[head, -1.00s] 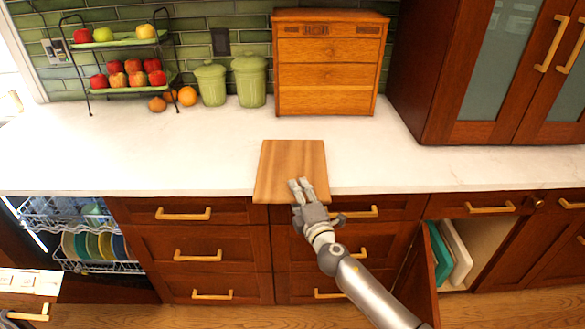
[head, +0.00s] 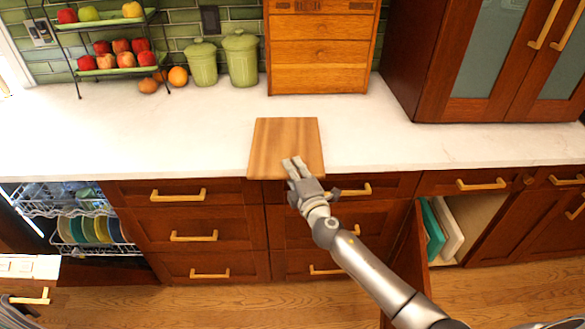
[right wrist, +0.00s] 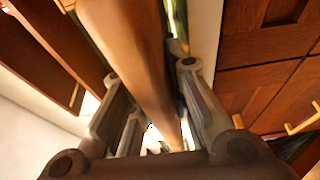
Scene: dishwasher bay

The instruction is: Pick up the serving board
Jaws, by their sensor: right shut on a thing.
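The serving board (head: 284,146) is a flat wooden rectangle at the front edge of the white counter, with its near edge over the counter's lip. My right gripper (head: 295,168) is at the board's near edge, toward its right corner. In the right wrist view the board (right wrist: 130,50) runs edge-on between the two fingers (right wrist: 155,120), which are shut on it. The finger below the board is hidden in the head view. My left gripper is not in view.
A wooden drawer box (head: 320,50), green canisters (head: 241,60) and a fruit stand (head: 115,62) stand at the back of the counter (head: 400,145). An open dishwasher rack (head: 90,230) is at left. An open cabinet door (head: 410,255) stands near my right arm.

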